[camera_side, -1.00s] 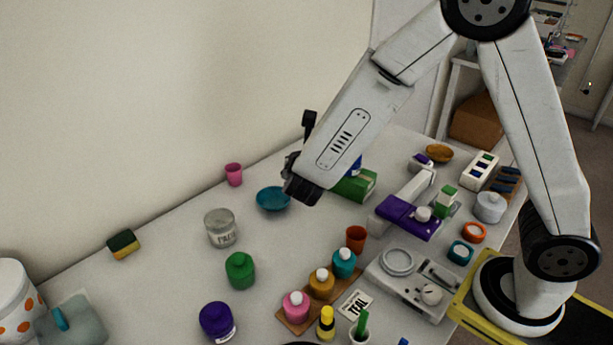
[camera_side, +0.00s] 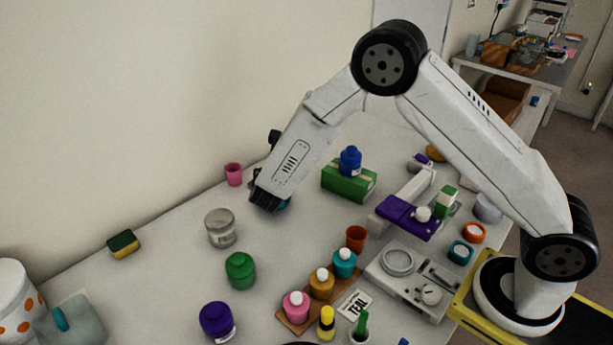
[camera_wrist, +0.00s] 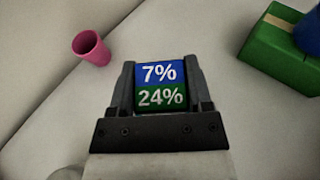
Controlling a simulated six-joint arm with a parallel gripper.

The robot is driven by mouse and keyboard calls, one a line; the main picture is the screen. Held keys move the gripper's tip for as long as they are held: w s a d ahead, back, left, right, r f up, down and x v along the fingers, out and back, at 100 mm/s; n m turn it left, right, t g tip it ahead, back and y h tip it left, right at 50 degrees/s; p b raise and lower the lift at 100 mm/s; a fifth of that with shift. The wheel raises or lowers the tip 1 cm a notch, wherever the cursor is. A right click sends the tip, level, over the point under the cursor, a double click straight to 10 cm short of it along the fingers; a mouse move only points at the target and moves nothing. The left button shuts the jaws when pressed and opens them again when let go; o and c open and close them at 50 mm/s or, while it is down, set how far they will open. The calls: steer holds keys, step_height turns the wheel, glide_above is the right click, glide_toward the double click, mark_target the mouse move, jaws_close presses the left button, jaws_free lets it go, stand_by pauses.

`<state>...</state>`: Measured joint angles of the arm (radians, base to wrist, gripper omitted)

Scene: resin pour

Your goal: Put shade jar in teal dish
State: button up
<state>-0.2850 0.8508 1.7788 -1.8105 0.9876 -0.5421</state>
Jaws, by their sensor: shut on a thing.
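In the side view the jar cannot be made out behind the fingers. The wrist view does not show the dish.
A pink cup (camera_side: 233,174) stands left of my gripper and a clear jar (camera_side: 220,228) in front. To the right is a green box (camera_side: 349,181) with a blue bottle (camera_side: 350,161) on top. A green jar (camera_side: 240,270) and a purple jar (camera_side: 217,321) stand nearer.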

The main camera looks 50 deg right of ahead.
steer(key=shift+w, duration=0.1)
steer(key=shift+w+f, duration=0.2)
steer(key=shift+f, duration=1.65)
steer(key=shift+f, duration=0.35)
steer(key=o, duration=1.3)
steer(key=shift+o, duration=0.2)
steer(key=shift+r, duration=0.1)
